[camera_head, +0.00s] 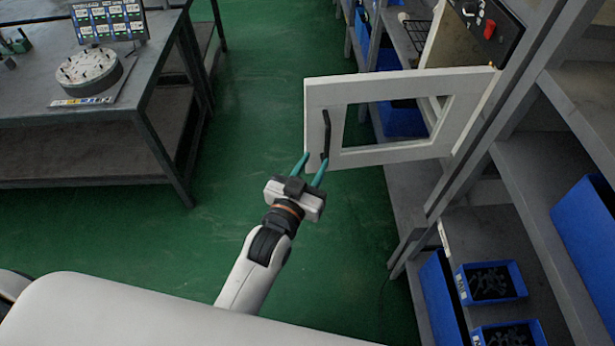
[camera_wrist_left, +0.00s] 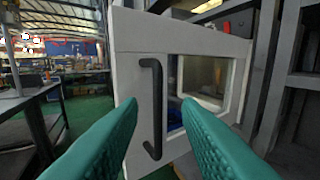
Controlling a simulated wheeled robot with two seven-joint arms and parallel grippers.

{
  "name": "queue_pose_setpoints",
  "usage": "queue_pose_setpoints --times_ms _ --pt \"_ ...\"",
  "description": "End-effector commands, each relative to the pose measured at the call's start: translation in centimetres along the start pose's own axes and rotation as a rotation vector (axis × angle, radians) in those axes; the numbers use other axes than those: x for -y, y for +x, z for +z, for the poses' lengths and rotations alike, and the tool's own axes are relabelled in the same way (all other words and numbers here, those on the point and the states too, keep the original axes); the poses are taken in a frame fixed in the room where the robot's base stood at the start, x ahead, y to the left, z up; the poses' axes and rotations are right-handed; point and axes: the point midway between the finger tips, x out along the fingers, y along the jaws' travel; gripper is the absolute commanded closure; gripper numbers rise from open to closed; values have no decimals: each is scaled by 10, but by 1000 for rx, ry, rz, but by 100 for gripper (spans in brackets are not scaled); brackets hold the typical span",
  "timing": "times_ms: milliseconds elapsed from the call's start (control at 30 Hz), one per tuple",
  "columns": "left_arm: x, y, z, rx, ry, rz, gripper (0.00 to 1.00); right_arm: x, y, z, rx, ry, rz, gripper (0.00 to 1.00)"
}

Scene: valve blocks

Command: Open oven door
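The oven door (camera_head: 400,152) is a white frame with a large window opening. It stands swung out from the oven (camera_head: 452,42), with its far edge toward the left. A black bar handle (camera_head: 326,135) is upright near the door's free edge. My left gripper (camera_head: 314,160) is open, its teal fingers pointing at the handle's lower part. In the left wrist view, the door (camera_wrist_left: 140,60) and the handle (camera_wrist_left: 156,105) appear ahead, between the two spread fingers. The handle looks beyond the fingertips; I cannot tell whether they touch it. My right gripper is not in view.
Grey shelving (camera_head: 510,205) with blue bins (camera_head: 490,282) stands on the right. A dark control panel with a red knob (camera_head: 489,29) is above the door. A grey workbench (camera_head: 150,110) with a round fixture (camera_head: 90,68) and screen is at left. Green floor (camera_head: 260,90) between is clear.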

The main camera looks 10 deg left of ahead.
Motion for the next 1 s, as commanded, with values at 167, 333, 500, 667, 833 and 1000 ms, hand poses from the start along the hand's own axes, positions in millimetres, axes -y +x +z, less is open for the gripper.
queue_pose_setpoints --times_ms 167,333,500,667,833,1000 --pt "0 -22 -1 0 0 -1 69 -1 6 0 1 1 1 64" --pt "1 -28 0 1 1 -1 69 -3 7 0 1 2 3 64" --pt "1 -28 1 1 0 -1 69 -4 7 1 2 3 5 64" --pt "1 -27 0 1 0 -1 69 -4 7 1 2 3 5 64" --pt "1 -27 -2 -4 0 -1 69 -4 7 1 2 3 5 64" --pt "4 -27 -54 -101 5 -16 69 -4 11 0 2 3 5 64"
